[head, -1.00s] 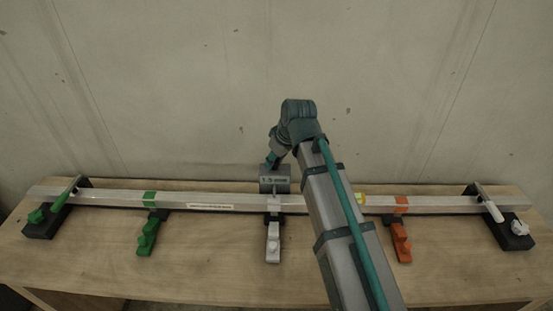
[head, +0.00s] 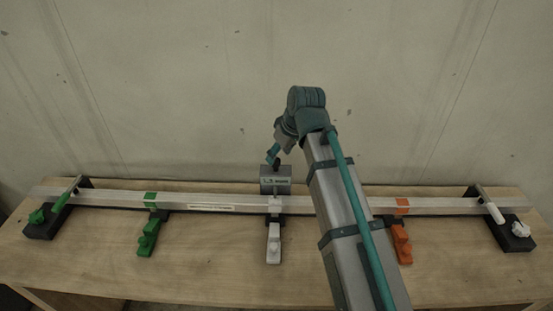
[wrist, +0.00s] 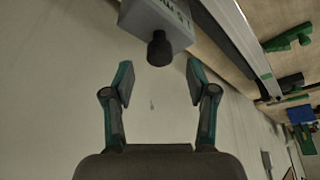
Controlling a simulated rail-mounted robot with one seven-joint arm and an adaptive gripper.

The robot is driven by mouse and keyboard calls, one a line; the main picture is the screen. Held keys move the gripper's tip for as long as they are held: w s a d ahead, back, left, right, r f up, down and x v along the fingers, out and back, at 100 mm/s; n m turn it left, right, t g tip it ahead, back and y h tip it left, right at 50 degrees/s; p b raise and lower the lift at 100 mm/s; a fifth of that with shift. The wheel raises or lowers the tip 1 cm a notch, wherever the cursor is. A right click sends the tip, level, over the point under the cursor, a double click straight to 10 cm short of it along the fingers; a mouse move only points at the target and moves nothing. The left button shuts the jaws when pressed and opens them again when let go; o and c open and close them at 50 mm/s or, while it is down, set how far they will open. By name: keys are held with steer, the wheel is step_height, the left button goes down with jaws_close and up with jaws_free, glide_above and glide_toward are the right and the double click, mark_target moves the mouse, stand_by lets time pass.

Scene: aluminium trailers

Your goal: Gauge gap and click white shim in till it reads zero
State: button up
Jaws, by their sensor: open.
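The white shim (head: 273,243) lies on the table in front of the long aluminium bar (head: 240,204), below its white mark. A grey gauge box (head: 276,180) with a display stands behind the bar; its reading is too blurred to make out. In the wrist view the gauge (wrist: 158,14) has a dark round knob (wrist: 160,48) pointing toward my gripper (wrist: 158,82). The two fingers are open and empty, apart on either side below the knob and not touching it.
A green shim (head: 148,238) lies left of the white one and an orange shim (head: 401,244) right. The concrete wall (head: 160,90) is close behind. The table front (head: 200,270) is clear.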

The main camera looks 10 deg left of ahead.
steer(key=v, duration=0.7)
steer(key=shift+r, duration=0.2)
steer(key=shift+s, duration=0.1)
